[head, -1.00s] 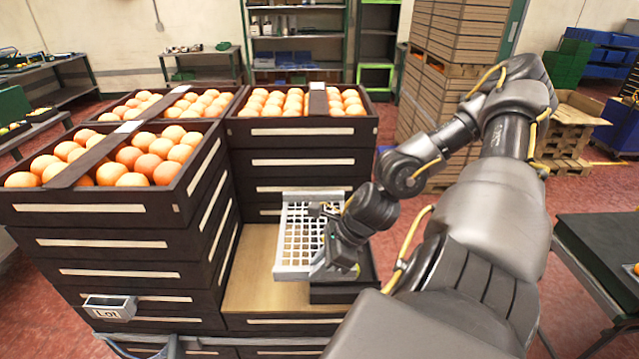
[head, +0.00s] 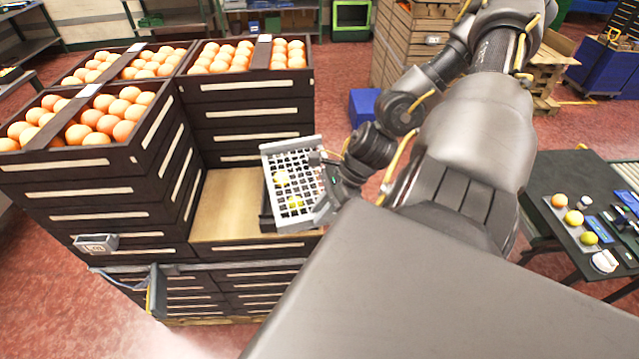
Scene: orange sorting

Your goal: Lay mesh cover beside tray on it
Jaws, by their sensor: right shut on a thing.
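The white mesh cover (head: 290,147) is in the middle of the head view, tilted, with its right edge at my right gripper (head: 325,187). That gripper is shut on the cover. Below the cover is a dark tray (head: 267,216), mostly hidden, at the right end of the bare wooden board. A few yellow fruits (head: 281,178) show through the mesh. I cannot tell whether the cover touches the tray. My left gripper is not in view.
Dark crates of oranges (head: 132,117) stand stacked at left and behind. The wooden board (head: 226,200) left of the cover is clear. A dark table (head: 560,235) with several fruits stands at right. A blue bin (head: 364,107) is on the floor behind my right arm.

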